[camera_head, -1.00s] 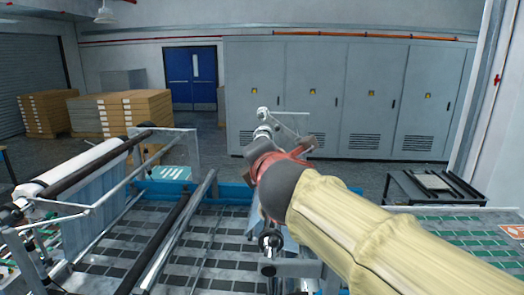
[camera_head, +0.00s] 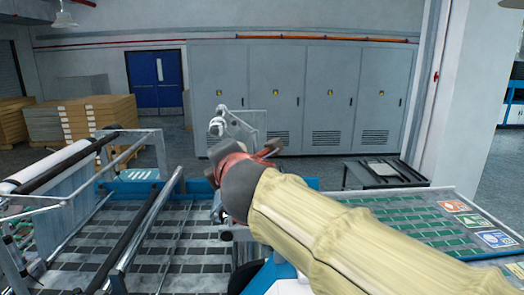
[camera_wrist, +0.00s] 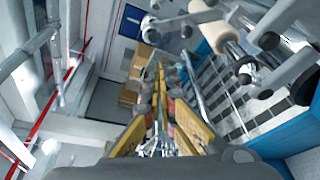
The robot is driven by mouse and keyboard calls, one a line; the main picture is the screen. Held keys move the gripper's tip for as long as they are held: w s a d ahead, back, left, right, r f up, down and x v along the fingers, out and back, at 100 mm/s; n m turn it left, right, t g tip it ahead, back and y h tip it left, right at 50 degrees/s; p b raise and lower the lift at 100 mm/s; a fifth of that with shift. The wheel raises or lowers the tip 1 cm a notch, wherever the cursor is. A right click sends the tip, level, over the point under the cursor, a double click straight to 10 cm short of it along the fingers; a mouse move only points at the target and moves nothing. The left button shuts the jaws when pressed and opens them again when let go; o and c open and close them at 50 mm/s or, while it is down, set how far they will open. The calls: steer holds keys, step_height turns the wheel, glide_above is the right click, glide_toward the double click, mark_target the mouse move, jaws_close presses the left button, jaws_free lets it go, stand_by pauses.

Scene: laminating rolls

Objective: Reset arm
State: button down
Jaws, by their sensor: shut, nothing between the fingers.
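My arm, in its cream sleeve (camera_head: 310,225), reaches from the lower right to the middle of the head view. It ends in a dark joint and a reddish part beside the laminating machine. The fingers cannot be made out there. In the wrist view my gripper (camera_wrist: 168,75) shows as long yellow and dark fingers pointing away from the camera. It is shut and holds nothing. The laminating machine's bed (camera_head: 190,240), with its dark tiled pattern, lies below and left of the arm. It also shows at the right of the wrist view (camera_wrist: 235,105).
A white roll (camera_head: 45,168) and bars stand at the left. A table with green rectangles (camera_head: 425,232) is at the right, and a dark low stand (camera_head: 385,172) behind it. Grey cabinets (camera_head: 290,95), pallet stacks (camera_head: 95,120) and a blue door (camera_head: 156,78) are at the back.

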steer(key=s+d+f+m+g+h, duration=0.1)
steer(key=d+f+m+h, duration=0.1)
steer(key=d+f+m, duration=0.3)
steer(key=s+f+m+g+h, duration=0.1)
steer(key=f+m+g, duration=0.15)
steer(key=f, duration=0.45)
steer(key=s+d+f+m+g+h+b, duration=0.1)
steer(key=s+d+f+m+g+b, duration=0.2)
steer(key=s+d+f+m+b, duration=0.4)
steer(key=s+d+f+m+g+h+b, duration=0.1)
steer(key=s+d+f+m+g+b, duration=0.2)
steer(key=f, duration=2.3)
steer(key=shift+s+d+f+m+b, duration=0.25)
steer(key=shift+s+d+m+b, duration=1.75)
steer(key=shift+s+d+m, duration=4.05)
